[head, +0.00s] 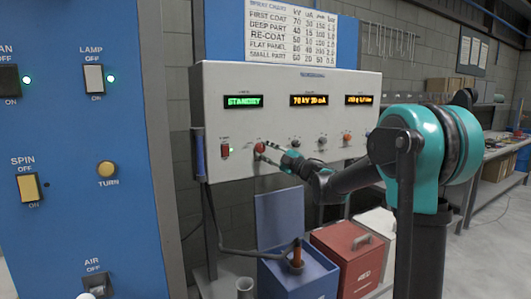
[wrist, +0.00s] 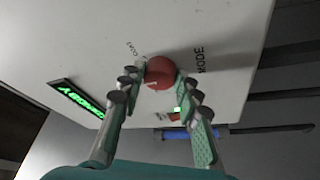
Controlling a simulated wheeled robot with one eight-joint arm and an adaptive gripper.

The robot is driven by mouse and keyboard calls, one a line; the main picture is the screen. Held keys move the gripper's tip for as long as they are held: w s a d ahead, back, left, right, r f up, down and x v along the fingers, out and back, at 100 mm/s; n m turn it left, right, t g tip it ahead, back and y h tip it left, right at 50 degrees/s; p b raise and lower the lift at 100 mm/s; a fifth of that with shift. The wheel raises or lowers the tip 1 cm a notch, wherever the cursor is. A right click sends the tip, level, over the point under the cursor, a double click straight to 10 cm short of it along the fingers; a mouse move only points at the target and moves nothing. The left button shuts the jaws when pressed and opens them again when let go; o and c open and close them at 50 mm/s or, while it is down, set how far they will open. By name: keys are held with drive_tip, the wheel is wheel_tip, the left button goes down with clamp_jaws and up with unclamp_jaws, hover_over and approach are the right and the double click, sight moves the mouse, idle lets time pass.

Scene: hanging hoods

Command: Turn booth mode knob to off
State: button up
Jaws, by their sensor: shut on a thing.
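The booth mode knob (wrist: 159,73) is a round red knob on the white control panel, with the word MODE beside it in the wrist view. In the head view the red knob (head: 260,148) sits low on the panel, right of a red switch. My gripper (wrist: 160,82) has one finger on each side of the knob and is shut on it. My gripper (head: 270,151) also shows in the head view, reaching the knob from the right. The knob's pointer and exact setting cannot be made out. A green display (head: 243,102) above reads STANDBY.
The white panel (head: 222,75) also bears a red lit switch (head: 225,150), two amber displays and several small knobs to the right. A blue switch cabinet (head: 60,130) stands at left. Below are a blue box (head: 318,282), a red box (head: 335,240) and a hanging hose.

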idle(0.4)
drive_tip(key=o, duration=1.2)
drive_tip(key=shift+c, duration=0.2)
drive_tip(key=v, duration=1.2)
